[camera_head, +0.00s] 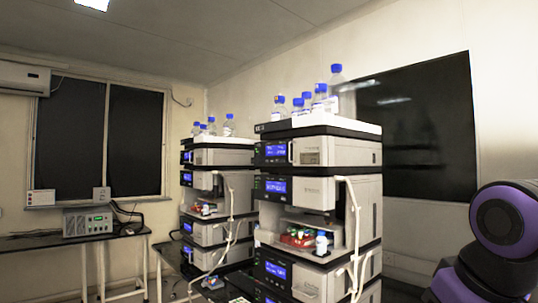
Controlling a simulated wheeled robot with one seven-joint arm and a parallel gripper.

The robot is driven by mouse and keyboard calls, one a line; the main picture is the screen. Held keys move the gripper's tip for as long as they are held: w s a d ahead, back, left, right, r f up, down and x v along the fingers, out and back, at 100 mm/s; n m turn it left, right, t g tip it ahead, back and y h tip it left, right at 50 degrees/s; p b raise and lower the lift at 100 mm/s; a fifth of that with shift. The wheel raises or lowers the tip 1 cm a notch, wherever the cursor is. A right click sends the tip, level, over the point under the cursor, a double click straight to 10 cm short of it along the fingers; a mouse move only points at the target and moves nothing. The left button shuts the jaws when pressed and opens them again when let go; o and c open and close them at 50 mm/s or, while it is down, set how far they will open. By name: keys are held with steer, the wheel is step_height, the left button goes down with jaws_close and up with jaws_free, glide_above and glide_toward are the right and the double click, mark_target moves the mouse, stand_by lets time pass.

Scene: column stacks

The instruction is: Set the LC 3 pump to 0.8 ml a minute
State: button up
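Two column stacks of instrument modules stand ahead. The nearer stack (340,152) is right of centre, with blue lit screens on its left front edge. They include a top screen (276,149), a second screen (276,186) and a lower screen (276,270). The farther stack (232,157) is to its left, with similar small blue screens. The labels and screen digits are too small to read, so I cannot tell which stack is LC 3 or what its pump reads. My gripper is not in view; only a purple and black part of my arm shows at the lower right.
Blue-capped bottles (319,101) stand on the nearer stack, and more (228,126) on the farther one. An open bay holds a red rack (298,237). Pale tubing (352,230) hangs down the front. A grey box (88,222) sits on a side bench (40,241) at left.

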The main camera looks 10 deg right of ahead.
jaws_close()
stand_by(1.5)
